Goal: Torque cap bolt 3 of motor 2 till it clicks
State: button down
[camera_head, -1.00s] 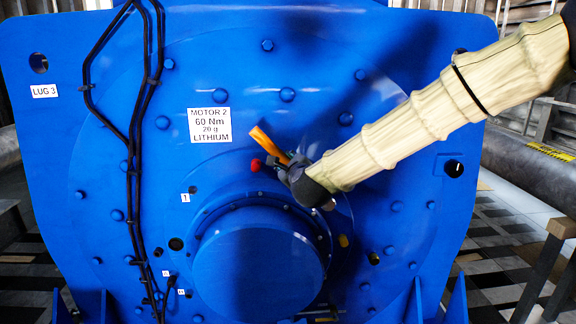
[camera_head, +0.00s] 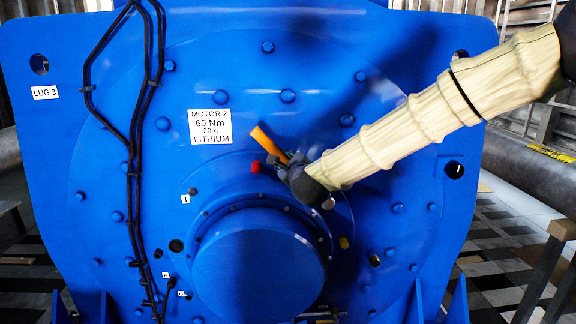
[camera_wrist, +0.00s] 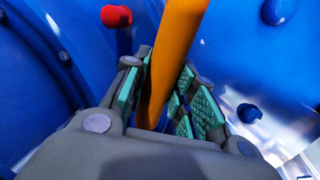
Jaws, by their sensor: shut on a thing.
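A round cap (camera_head: 258,265) with a flange ring stands out at the lower middle. My gripper (camera_head: 290,170) is above the cap, shut on an orange-handled tool (camera_head: 262,140), whose handle points up and left. In the wrist view the handle (camera_wrist: 174,50) runs between the green finger pads. The tool's working end is hidden behind my gripper and arm. I cannot make out which bolt is number 3, or whether the tool touches one.
A red knob (camera_head: 255,167) sits just left of the tool; it also shows in the wrist view (camera_wrist: 116,16). Black cables (camera_head: 133,150) run down the motor's left side. Small number tags (camera_head: 185,199) mark points left of the cap. A grey pipe (camera_head: 535,165) lies at the right.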

jog(key=shift+w+r, duration=0.1)
jog(key=shift+w, duration=0.15)
jog(key=shift+d, duration=0.1)
jog(key=shift+d+r+m+b, duration=0.4)
jog(key=shift+d+b, duration=0.05)
jog(key=shift+b, duration=0.3)
jog(key=shift+d, duration=0.1)
jog(key=shift+d+r+b, duration=0.3)
jog(key=shift+r+b, duration=0.05)
jog(key=shift+b, duration=0.05)
jog(key=shift+m, duration=0.3)
jog(key=shift+d+b, duration=0.2)
jog(key=shift+b, duration=0.1)
jog(key=shift+d+r, duration=0.2)
jog(key=shift+d, duration=0.05)
jog(key=shift+d+r+m+y+b, duration=0.1)
jog(key=shift+d+m+y+b, duration=0.15)
jog(key=shift+y+b, duration=0.2)
